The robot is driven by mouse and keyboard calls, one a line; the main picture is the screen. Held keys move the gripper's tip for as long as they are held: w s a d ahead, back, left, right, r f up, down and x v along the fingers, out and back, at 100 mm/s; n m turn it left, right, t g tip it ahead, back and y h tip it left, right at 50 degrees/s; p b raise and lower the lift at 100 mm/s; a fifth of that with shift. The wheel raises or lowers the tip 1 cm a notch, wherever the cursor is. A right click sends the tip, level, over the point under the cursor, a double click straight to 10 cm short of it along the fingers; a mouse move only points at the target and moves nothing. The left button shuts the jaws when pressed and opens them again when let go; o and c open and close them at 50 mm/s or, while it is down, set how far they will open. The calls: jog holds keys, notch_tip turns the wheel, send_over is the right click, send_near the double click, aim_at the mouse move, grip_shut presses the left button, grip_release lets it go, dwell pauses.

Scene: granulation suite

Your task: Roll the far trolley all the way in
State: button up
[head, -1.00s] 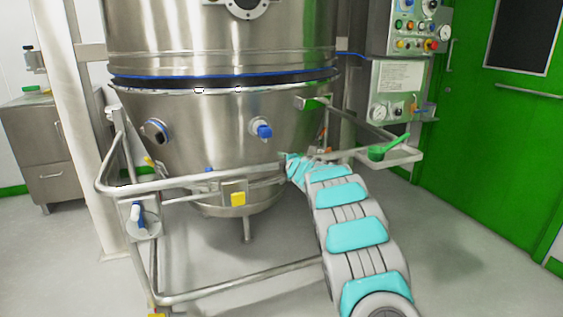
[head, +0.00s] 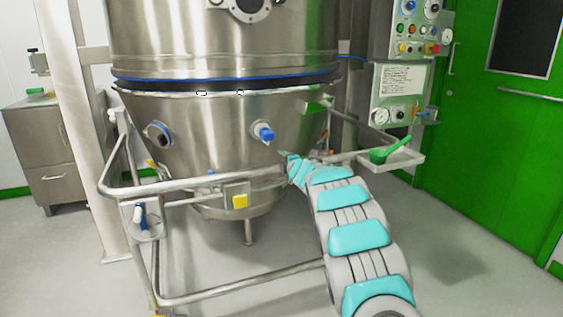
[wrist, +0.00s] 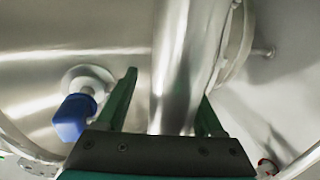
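The trolley is a steel tube frame (head: 190,188) carrying a tapered steel bowl (head: 215,125). It stands beneath the upper steel vessel (head: 220,45), with a dark gap and a blue ring between them. The bowl's rim looks roughly in line with the vessel above; exact alignment I cannot tell. My arm reaches to the trolley's front rail, and the fingers are hard to see in the head view. In the wrist view, my gripper (wrist: 168,85) has its two green fingers on either side of a steel bar (wrist: 178,65). A gap shows beside the left finger; the right finger is close to the bar.
A blue-capped fitting (wrist: 72,115) on the bowl lies left of my fingers. A green scoop (head: 392,150) rests on a side tray. A control panel (head: 418,28) hangs at the right, before a green door (head: 510,120). A steel cabinet (head: 50,155) stands left. Floor is clear at right.

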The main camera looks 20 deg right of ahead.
jog(key=shift+s, duration=0.15)
jog(key=s+r+b, duration=0.1)
jog(key=s+b, duration=0.1)
jog(key=s, duration=0.5)
jog(key=shift+s+r, duration=0.15)
jog(key=shift+r, duration=0.15)
jog(key=shift+s+d, duration=0.1)
jog(key=shift+s+d+r+b, duration=0.1)
jog(key=shift+s+r+b, duration=0.15)
jog(key=shift+s+b, duration=0.6)
jog(key=shift+s+d, duration=0.1)
jog(key=shift+s, duration=0.05)
